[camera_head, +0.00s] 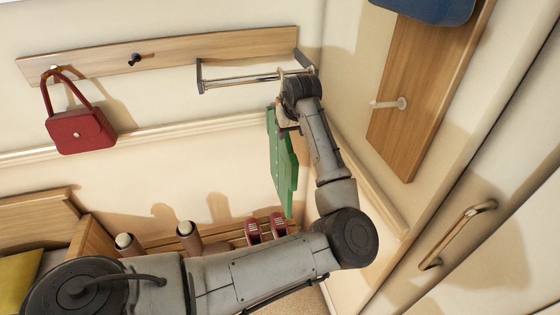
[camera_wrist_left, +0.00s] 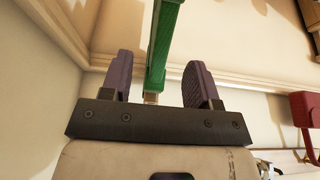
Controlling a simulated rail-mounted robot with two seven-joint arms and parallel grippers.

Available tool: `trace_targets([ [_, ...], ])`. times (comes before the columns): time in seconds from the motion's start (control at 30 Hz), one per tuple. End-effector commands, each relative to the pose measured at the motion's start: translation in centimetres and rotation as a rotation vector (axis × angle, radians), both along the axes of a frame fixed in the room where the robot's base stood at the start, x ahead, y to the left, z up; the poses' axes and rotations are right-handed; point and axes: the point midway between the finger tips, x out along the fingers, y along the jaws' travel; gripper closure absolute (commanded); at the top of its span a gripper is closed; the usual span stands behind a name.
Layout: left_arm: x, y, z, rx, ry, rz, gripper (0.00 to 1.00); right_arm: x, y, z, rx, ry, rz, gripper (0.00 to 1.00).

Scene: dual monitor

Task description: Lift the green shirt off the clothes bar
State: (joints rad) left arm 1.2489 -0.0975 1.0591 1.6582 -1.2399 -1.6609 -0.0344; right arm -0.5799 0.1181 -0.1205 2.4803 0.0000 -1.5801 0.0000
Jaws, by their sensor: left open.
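The green shirt (camera_head: 281,160) hangs under the right end of the metal clothes bar (camera_head: 240,82) on the back wall, seen at a slant. My left gripper (camera_head: 284,118) is at the top of the shirt, just below the bar, and its wrist hides part of the hanger and bar end. In the left wrist view the shirt (camera_wrist_left: 163,38) shows edge-on, running down between the two purple finger pads. The left gripper (camera_wrist_left: 160,78) is open there, with visible gaps on both sides of the shirt. My right gripper is not in view.
A red handbag (camera_head: 80,132) hangs from a wooden peg rail (camera_head: 180,50) at left. Red shoes (camera_head: 265,229) stand below the shirt. At right are a wooden board (camera_head: 415,110) with a peg, a blue item (camera_head: 430,8) and a door handle (camera_head: 455,235). The corner wall is close to my arm.

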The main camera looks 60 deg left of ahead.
Motion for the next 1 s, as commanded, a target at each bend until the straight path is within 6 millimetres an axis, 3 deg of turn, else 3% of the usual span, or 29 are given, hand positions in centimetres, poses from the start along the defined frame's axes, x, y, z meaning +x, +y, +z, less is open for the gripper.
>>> trace_targets([
  [0.27, -0.1, 0.3, -1.3, 0.000, 0.001, 0.000, 0.45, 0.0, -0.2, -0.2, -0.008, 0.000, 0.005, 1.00],
  [0.57, -0.1, 1.4, -4.8, -0.001, 0.001, 0.001, 0.45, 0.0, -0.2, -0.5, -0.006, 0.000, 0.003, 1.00],
  [0.8, 0.0, 1.6, -5.1, 0.001, -0.001, 0.001, 0.45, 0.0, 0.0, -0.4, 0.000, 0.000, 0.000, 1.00],
  [1.0, 0.0, 1.6, -5.1, 0.001, -0.001, 0.001, 0.62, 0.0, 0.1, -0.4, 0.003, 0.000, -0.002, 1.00],
])
